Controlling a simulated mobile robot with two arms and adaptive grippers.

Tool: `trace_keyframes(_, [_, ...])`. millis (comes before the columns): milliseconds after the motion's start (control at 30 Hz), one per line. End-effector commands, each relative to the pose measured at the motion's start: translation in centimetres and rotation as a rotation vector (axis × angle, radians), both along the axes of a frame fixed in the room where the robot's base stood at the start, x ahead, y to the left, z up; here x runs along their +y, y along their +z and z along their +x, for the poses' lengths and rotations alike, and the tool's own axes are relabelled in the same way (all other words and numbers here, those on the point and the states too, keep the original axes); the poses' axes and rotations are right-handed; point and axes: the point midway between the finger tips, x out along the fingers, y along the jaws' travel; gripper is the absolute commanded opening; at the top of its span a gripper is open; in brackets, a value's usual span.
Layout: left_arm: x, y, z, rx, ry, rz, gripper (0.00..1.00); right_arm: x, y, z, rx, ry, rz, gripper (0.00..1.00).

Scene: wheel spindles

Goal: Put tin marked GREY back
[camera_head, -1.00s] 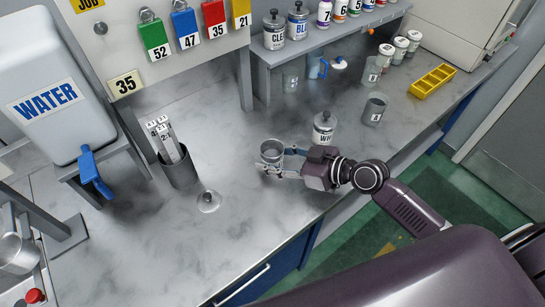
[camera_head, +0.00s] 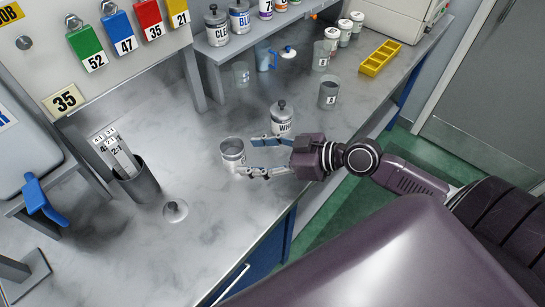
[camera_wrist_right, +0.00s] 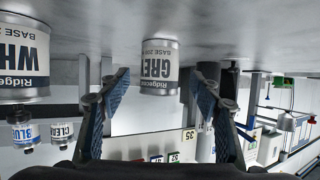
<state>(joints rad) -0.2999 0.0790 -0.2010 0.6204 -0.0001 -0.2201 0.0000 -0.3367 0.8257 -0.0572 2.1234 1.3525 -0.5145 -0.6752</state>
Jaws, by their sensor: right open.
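The tin marked GREY (camera_head: 233,153) stands upright on the bench without a lid. In the right wrist view its GREY label (camera_wrist_right: 158,64) shows upside down between my finger pads. My right gripper (camera_head: 248,158) is open, with its fingertips at the near side of the tin; the pads look clear of it. A round lid with a knob (camera_head: 176,211) lies on the bench, left of and nearer than the tin. My left gripper is not in view.
A lidded tin marked WH (camera_head: 282,120) stands close behind my right gripper. A shelf (camera_head: 225,50) holds lidded CLEAR (camera_head: 216,28) and BLUE (camera_head: 240,17) tins. A dark holder with numbered strips (camera_head: 140,185) stands left. The bench in front is mostly clear.

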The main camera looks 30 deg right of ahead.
Motion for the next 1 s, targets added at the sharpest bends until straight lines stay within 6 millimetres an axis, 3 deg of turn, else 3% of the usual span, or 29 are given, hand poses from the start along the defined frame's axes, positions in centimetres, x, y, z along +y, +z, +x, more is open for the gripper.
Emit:
trace_keyframes(400, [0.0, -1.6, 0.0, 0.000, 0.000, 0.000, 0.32, -3.2, 1.7, -3.4, 0.003, -0.002, 0.000, 0.58])
trace_keyframes(1000, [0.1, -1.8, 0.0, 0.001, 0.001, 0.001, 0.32, -3.6, 2.2, -3.9, 0.000, 0.000, 0.001, 0.58])
